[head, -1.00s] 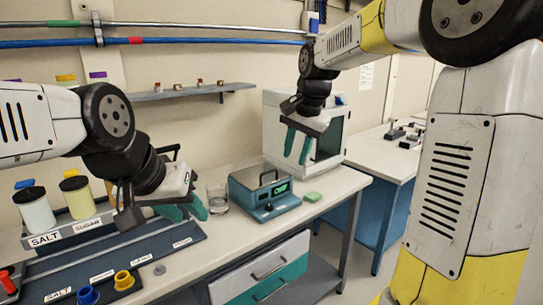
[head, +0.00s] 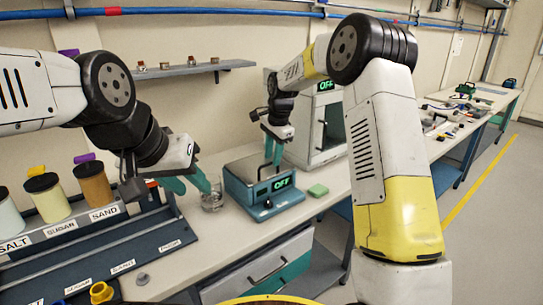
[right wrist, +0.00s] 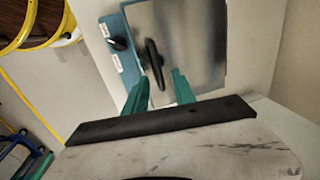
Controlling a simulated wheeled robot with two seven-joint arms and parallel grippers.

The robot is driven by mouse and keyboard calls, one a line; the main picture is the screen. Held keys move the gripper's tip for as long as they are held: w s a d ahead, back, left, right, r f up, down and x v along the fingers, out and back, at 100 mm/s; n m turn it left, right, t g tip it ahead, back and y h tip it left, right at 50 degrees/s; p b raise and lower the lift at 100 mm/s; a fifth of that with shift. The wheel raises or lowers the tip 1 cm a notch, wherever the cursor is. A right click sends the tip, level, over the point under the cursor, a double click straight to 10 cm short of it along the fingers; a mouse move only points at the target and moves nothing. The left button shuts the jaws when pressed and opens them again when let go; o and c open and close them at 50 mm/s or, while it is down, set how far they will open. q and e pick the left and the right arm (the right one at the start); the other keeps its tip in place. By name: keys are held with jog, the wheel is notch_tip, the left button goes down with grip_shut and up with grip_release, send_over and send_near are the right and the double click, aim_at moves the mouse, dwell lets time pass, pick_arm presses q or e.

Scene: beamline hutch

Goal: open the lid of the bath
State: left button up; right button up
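The bath is a teal box (head: 236,190) with an OFF display on its front. Its flat metal lid (head: 240,169) is closed on top. The right wrist view shows the lid (right wrist: 195,45) from above, with a dark bar handle (right wrist: 154,65). My right gripper (head: 273,162) is over the bath, its teal fingers pointing down and partly covering the lid. In the right wrist view its fingers (right wrist: 160,82) are apart with nothing held, near one end of the handle. My left gripper (head: 191,184) is open and empty, left of the bath near a glass beaker (head: 212,200).
A white cabinet (head: 328,127) with an OFF display stands behind the bath. Labelled jars, including sugar (head: 48,200), stand in a rack at left. A drawer unit (head: 265,266) is below the bench.

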jog(key=shift+f, duration=0.5)
grip_shut()
dwell(1.1)
